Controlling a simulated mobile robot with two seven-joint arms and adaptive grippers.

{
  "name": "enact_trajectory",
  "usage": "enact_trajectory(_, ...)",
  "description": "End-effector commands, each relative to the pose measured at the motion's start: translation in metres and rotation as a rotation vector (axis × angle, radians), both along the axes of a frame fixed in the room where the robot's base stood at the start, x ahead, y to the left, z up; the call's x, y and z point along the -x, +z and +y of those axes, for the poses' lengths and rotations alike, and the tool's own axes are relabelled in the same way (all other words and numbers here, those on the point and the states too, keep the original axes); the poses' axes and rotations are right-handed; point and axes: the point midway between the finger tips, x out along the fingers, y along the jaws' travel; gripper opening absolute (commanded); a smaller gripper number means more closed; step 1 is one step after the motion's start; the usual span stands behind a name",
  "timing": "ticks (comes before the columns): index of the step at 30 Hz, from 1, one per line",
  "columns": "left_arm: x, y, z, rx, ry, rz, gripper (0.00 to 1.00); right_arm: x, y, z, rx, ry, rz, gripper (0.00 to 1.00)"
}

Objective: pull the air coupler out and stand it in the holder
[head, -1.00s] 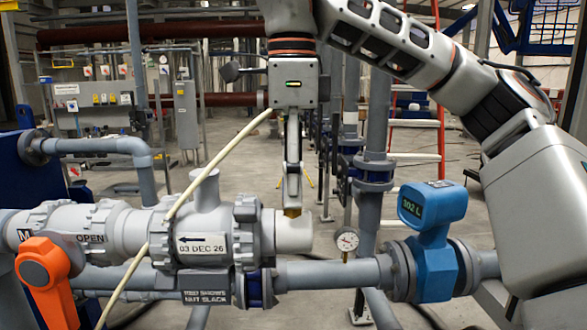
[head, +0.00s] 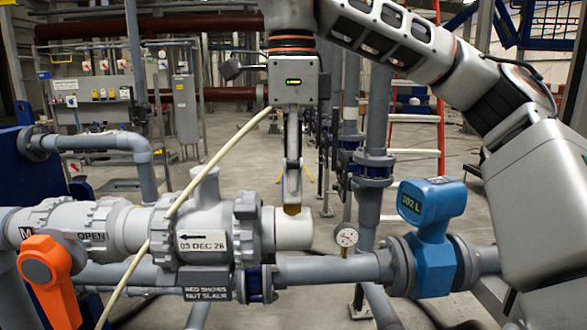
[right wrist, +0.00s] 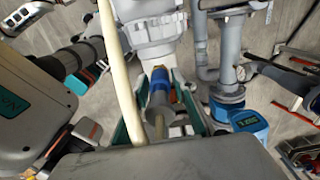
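A cream hose (head: 215,162) runs from the gripper down to the lower left. My left gripper is not in view. I cannot make out the holder.
A blue meter (head: 432,230) sits on the pipe to the right, with a small pressure gauge (head: 346,237) beside it. An orange handle (head: 48,280) stands at the lower left. The hose crosses in front of the cylinder (head: 200,215).

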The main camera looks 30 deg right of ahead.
Motion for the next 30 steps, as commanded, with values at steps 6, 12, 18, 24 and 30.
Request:
enact_trajectory(6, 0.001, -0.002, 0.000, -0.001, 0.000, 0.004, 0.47, 0.000, 0.000, 0.000, 0.000, 0.000, 0.000, 0.00)
enact_trajectory(12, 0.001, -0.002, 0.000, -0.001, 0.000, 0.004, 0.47, 0.000, 0.005, 0.000, 0.000, -0.001, -0.001, 0.00)
enact_trajectory(18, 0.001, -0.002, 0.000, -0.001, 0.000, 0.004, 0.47, 0.000, 0.012, 0.000, 0.001, -0.001, 0.001, 0.00)
enact_trajectory(24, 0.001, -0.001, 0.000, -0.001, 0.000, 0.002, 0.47, 0.000, 0.020, 0.000, -0.001, -0.002, -0.001, 0.00)
enact_trajectory(30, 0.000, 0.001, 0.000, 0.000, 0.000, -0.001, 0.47, 0.000, 0.027, 0.000, 0.000, 0.000, 0.000, 0.00)
